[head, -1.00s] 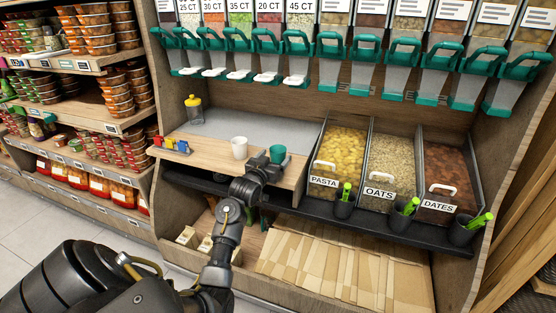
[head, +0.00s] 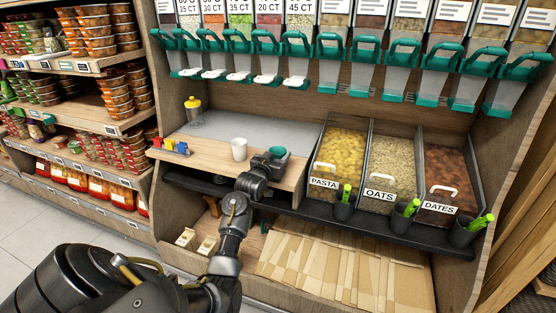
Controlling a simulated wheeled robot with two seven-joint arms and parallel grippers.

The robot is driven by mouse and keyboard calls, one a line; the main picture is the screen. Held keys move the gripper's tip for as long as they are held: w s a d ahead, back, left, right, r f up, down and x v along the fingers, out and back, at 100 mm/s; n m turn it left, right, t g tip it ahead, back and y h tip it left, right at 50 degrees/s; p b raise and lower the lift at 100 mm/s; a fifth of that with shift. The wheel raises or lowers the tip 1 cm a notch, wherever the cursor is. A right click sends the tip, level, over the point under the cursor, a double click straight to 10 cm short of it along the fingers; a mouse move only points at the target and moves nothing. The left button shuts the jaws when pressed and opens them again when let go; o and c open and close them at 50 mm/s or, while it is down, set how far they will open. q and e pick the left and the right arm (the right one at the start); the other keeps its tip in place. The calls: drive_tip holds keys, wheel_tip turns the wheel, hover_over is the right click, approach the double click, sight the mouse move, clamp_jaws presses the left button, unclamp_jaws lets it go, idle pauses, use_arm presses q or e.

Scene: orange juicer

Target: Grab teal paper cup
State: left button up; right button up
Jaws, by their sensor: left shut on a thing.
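The teal paper cup (head: 278,151) is at the right end of the wooden counter (head: 205,160), beside the bulk bins. My left gripper (head: 268,160) reaches in from below and is shut on the cup. The gripper hides the cup's near side and base, so I cannot tell whether the cup still touches the counter. The cup's rim faces up and leans slightly toward me. My right gripper is not in view.
A white paper cup (head: 239,149) stands just left of the teal cup. A yellow-topped jar (head: 194,109) and small coloured items (head: 176,146) are farther left. A pasta bin (head: 340,155) stands close on the right. Green-handled dispensers (head: 298,60) hang above.

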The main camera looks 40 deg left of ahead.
use_arm(q)
drive_tip(key=shift+r, duration=0.15)
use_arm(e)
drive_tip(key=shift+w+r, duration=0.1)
